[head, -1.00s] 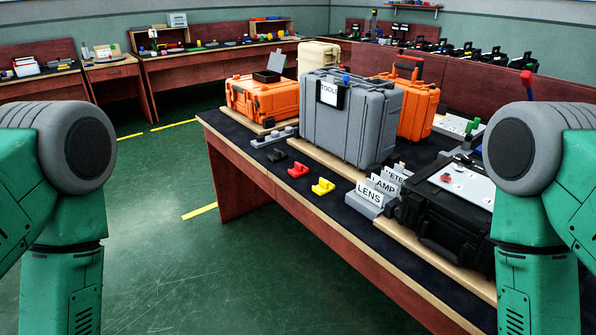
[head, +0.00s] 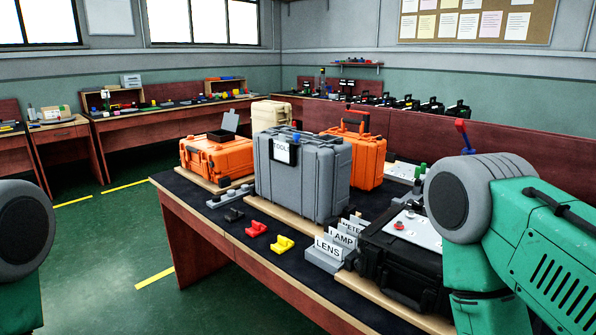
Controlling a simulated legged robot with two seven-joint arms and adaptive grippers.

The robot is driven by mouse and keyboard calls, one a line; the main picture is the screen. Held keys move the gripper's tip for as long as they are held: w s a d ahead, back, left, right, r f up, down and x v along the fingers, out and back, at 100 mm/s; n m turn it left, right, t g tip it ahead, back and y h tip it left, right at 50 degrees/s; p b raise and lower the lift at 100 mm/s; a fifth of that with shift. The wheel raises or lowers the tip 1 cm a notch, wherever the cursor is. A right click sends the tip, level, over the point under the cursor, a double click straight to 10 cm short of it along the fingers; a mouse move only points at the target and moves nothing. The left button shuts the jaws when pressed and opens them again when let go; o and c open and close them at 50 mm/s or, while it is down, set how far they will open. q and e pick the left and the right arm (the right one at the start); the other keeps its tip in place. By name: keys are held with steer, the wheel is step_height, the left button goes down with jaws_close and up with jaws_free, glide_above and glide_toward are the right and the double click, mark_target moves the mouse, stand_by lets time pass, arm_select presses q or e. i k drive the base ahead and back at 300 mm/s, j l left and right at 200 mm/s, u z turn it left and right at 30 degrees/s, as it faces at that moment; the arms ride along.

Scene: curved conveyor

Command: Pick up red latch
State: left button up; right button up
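The red latch (head: 256,229) lies on the dark mat near the front edge of the table, in the head view. It sits between a black latch (head: 233,215) and a yellow latch (head: 282,243), apart from both. My left and right arms show only as green and grey upper links at the picture's sides. Neither gripper is in view, so their state is hidden.
A grey tool case (head: 300,185) stands behind the latches. Orange cases (head: 217,160) flank it. A label holder (head: 325,258) and an open-topped black case (head: 405,262) are at right. The table's front edge (head: 240,262) is close to the latches.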

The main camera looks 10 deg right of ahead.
mark_target(257, 228)
steer(key=z, duration=0.5)
steer(key=i+j+z, duration=0.15)
steer(key=j+z, duration=0.25)
steer(key=i+j+z, duration=0.1)
steer(key=j+z, duration=0.3)
steer(key=i+j+z, duration=0.1)
steer(key=j+z, duration=0.7)
steer(key=l, duration=0.1)
